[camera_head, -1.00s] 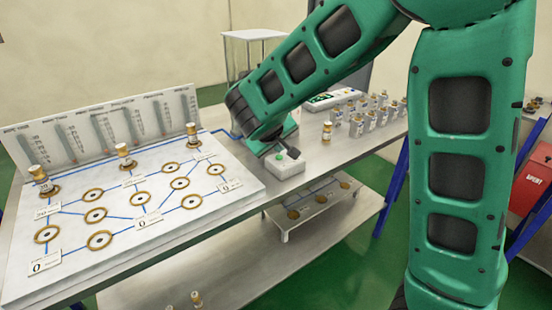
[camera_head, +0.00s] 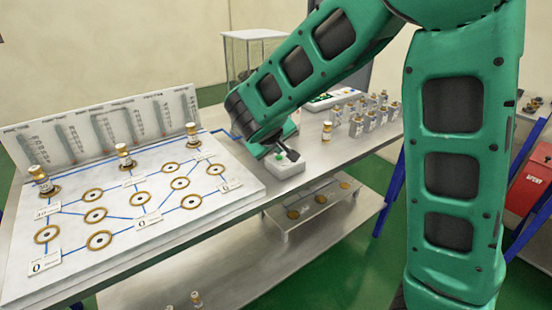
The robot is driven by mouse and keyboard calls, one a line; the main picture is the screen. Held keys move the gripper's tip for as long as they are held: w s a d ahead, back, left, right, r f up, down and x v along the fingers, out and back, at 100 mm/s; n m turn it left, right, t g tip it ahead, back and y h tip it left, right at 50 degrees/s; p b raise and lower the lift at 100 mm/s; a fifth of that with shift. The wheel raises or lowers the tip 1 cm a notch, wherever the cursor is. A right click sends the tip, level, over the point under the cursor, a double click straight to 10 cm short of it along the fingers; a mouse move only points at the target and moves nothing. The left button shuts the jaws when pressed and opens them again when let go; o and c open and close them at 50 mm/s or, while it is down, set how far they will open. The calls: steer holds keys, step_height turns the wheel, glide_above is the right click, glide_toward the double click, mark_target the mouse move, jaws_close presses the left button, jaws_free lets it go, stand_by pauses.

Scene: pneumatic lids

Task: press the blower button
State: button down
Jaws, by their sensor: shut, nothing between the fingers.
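The blower button is a small green button (camera_head: 280,157) on a white box (camera_head: 285,170) on the steel table, right of the white board. My gripper (camera_head: 288,155) is shut and empty, with its dark fingers low over the box top, at or just beside the green button. The fingers partly cover the button. I cannot tell whether they touch it or whether it is pressed.
The white board (camera_head: 140,215) has brass rings, blue lines and several capped vials standing on it. Several small bottles (camera_head: 362,127) and a lone vial (camera_head: 327,131) stand right of the box. A lower shelf holds a small rack (camera_head: 318,205).

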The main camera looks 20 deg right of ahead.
steer(key=shift+f, duration=0.4)
stand_by(0.8)
steer(key=shift+r, duration=0.85)
steer(key=shift+r, duration=2.5)
